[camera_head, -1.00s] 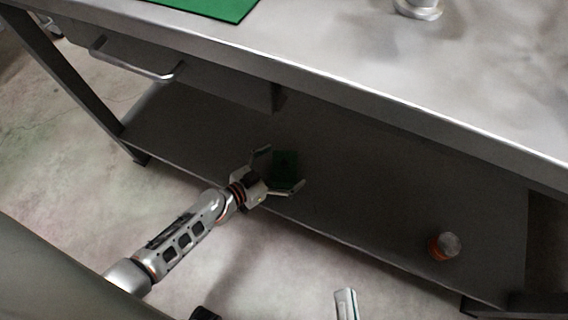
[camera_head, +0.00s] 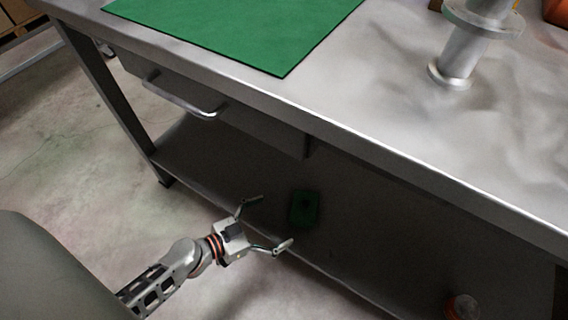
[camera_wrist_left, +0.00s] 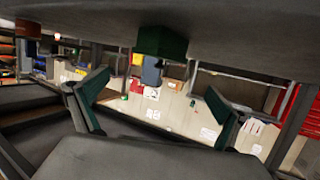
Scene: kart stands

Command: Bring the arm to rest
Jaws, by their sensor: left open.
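My left gripper (camera_head: 275,221) is open and empty at the front edge of the bench's lower shelf (camera_head: 385,260). A small dark green box (camera_head: 304,208) stands on that shelf, just beyond the fingertips and apart from them. In the left wrist view, which looks upside down, the green box (camera_wrist_left: 160,42) shows beyond the spread fingers, with a clear gap. My right gripper is not in view.
The steel bench has a drawer with a handle (camera_head: 182,98) above the shelf. A green mat (camera_head: 235,30) and a metal post (camera_head: 460,55) are on its top. An orange jar (camera_head: 463,307) is on the shelf at right. Floor at left is clear.

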